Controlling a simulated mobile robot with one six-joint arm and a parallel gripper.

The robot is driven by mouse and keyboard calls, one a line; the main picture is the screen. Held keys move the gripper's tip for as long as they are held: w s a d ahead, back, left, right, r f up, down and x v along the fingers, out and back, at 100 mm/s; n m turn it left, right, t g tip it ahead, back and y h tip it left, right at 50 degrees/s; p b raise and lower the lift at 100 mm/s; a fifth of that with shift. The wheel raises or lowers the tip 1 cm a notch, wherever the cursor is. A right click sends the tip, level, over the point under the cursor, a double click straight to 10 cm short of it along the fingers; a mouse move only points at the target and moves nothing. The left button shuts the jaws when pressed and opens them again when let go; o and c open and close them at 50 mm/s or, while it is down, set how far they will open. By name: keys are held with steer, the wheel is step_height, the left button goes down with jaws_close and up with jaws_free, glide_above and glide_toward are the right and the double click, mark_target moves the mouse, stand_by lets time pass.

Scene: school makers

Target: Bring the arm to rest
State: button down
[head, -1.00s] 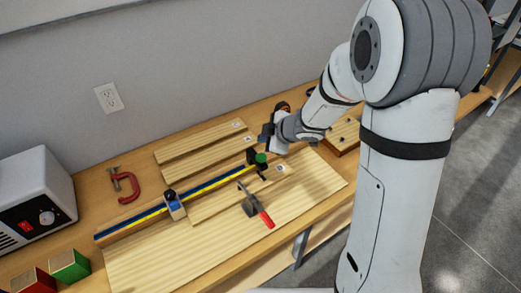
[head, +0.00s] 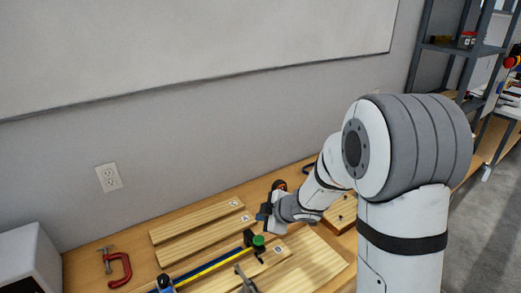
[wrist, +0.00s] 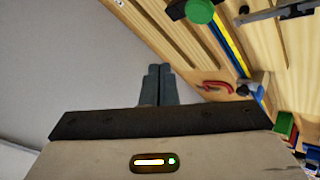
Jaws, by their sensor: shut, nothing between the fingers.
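My gripper (wrist: 159,86) shows in the wrist view with its two dark fingers together and nothing between them. In the head view my gripper (head: 264,216) is above the back of the wooden workbench (head: 85,262), beside the green knob (head: 258,242) of a bar clamp and apart from the boards as far as I can tell. My arm is bent, with its forearm reaching down and left over the bench. Part of the gripper is hidden by my wrist link in the head view.
Pale boards (head: 200,237) lie on the bench, with a blue and yellow bar clamp (head: 205,270) across them. A red C-clamp (head: 119,270) and a grey box (head: 28,262) are at the left. A wall is behind; a metal shelf (head: 440,48) stands at the right.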

steer(key=s+d+r+m+t+h, duration=0.1)
steer(key=s+d+r+m+h, duration=0.3)
steer(key=d+r+m, duration=0.3)
steer(key=s+d+r+m+t+h, duration=0.1)
steer(key=s+d+r+m+h, duration=0.35)
steer(key=d, duration=0.45)
steer(key=s+a+m+g+y, duration=0.1)
steer(key=s+m+g, duration=0.4)
steer(key=s, duration=1.2)
steer(key=shift+s+r+m+y+b, duration=0.35)
steer(key=shift+r+m+y, duration=0.1)
steer(key=shift+m, duration=0.3)
